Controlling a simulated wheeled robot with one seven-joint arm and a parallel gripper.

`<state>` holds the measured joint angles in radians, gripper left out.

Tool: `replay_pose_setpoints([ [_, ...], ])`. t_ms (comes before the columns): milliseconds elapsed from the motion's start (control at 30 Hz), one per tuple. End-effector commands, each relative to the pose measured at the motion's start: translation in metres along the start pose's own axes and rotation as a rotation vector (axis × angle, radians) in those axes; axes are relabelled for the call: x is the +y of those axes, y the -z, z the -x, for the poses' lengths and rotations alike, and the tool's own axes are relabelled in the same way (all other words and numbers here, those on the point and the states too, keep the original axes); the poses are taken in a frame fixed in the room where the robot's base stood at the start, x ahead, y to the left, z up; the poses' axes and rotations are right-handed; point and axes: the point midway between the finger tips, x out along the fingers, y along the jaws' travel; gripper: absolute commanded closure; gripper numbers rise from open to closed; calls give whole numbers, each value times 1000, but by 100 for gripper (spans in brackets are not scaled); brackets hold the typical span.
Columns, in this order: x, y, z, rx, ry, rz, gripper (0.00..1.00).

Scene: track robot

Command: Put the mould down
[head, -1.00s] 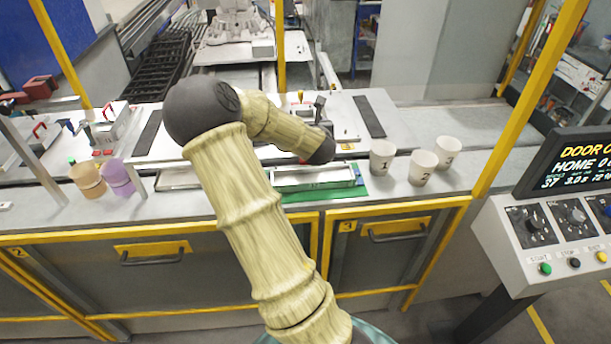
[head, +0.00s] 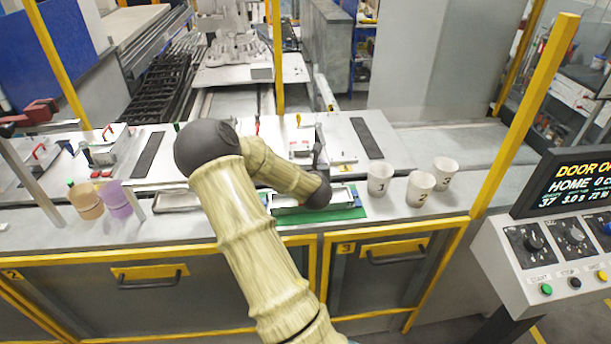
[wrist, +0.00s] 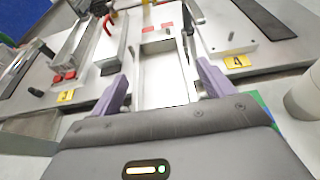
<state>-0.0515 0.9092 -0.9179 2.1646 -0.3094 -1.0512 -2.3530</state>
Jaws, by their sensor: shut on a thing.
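The mould (wrist: 165,80) is a long, pale metal trough with raised side walls. In the wrist view it lies between the two purple fingers of my gripper (wrist: 164,90), which is shut on it. In the head view the mould (head: 341,197) shows partly behind my arm, over a green mat (head: 350,213) at the worktop's front edge. My wrist hides its middle, and the fingers are hidden there. I cannot tell whether the mould touches the mat.
Several numbered white cups, such as cup 1 (head: 380,180), stand close to the right of the mat. An orange pot (head: 86,202) and a purple pot (head: 118,200) stand to the left. A yellow post (head: 535,100) and a control panel (head: 550,245) are at the right.

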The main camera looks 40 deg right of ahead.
Motion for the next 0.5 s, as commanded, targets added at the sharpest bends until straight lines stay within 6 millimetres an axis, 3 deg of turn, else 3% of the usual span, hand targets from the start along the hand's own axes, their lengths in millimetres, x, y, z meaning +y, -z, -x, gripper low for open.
replay_pose_setpoints([
  [267, 0, -1, 0, -5, 0, 0, 73],
  [500, -1, 24, -9, -1, 1, 1, 73],
])
